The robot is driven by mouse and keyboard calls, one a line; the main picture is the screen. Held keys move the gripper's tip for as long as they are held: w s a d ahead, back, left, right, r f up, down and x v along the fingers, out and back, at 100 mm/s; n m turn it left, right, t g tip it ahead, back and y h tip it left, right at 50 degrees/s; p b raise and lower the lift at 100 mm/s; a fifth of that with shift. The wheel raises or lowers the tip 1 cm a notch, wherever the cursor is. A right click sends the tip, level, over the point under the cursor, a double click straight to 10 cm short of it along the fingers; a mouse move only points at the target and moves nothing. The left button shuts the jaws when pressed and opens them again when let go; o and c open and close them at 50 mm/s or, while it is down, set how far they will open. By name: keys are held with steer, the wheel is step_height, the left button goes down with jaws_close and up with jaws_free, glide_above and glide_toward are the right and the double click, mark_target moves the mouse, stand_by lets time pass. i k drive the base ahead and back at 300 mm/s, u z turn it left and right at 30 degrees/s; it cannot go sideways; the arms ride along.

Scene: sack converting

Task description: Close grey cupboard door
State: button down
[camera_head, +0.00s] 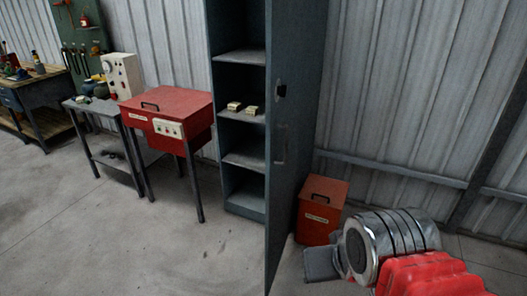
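The grey cupboard (240,205) stands against the corrugated wall at the centre, with its inner shelves showing. Its tall grey door (298,110) stands wide open, swung out toward me on the cupboard's right side. A dark latch and a handle (281,145) show on the door's face. My red and silver arm reaches in from the lower right, to the right of the door. A grey block at its end, seemingly my gripper (322,263), is low near the door's lower part, apparently apart from it. Its fingers cannot be made out.
Two small items (235,106) lie on a cupboard shelf. A red bin (321,208) stands on the floor behind my arm, right of the door. A red cabinet on legs (180,105), a grey table (98,104) and a workbench (40,75) stand left. The floor in front is clear.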

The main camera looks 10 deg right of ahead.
mark_target(287, 21)
steer(key=u, duration=0.7)
steer(key=i, duration=1)
